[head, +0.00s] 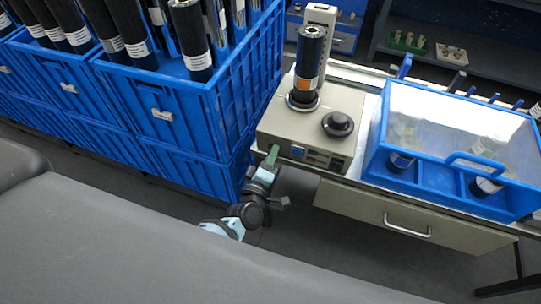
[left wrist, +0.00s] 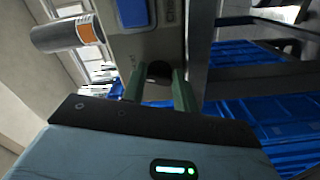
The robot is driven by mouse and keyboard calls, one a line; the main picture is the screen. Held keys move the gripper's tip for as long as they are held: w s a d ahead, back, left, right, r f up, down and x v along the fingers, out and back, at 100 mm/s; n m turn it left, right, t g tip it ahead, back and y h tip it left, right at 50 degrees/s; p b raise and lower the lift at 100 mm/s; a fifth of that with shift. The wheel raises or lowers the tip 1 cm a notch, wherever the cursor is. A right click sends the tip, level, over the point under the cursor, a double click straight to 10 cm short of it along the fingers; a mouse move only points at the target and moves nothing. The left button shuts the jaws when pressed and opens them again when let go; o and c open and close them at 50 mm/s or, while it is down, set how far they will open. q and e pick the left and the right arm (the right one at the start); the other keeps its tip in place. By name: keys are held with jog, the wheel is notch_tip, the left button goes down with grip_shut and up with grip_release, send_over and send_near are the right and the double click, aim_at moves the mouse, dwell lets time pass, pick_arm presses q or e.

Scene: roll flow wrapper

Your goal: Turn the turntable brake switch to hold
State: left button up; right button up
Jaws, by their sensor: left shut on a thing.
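The beige turntable unit (head: 290,128) stands on the bench, with a black roll (head: 308,62) upright on it and a round black knob (head: 338,123) on top. Its front face has a blue button (head: 298,152) and a dark panel (head: 325,159). My left gripper (head: 271,153) is at the left end of this front face. In the left wrist view, its green fingers (left wrist: 159,82) are shut on a small dark knob (left wrist: 158,71), apparently the brake switch. The fingers partly hide it, and I cannot read its setting. My right gripper is not in view.
Blue crates (head: 190,115) holding black rolls stand left of the unit, close to my left arm. A blue case with a clear lid (head: 455,125) sits on the bench to the right. A drawer (head: 385,217) is below. Shelves (head: 470,60) are behind.

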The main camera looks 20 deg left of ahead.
pick_arm(q)
jog(key=shift+m, duration=1)
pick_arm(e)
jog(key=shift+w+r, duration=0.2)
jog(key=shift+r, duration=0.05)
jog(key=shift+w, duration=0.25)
pick_arm(q)
jog(key=o, duration=0.7)
jog(key=shift+f, duration=0.1)
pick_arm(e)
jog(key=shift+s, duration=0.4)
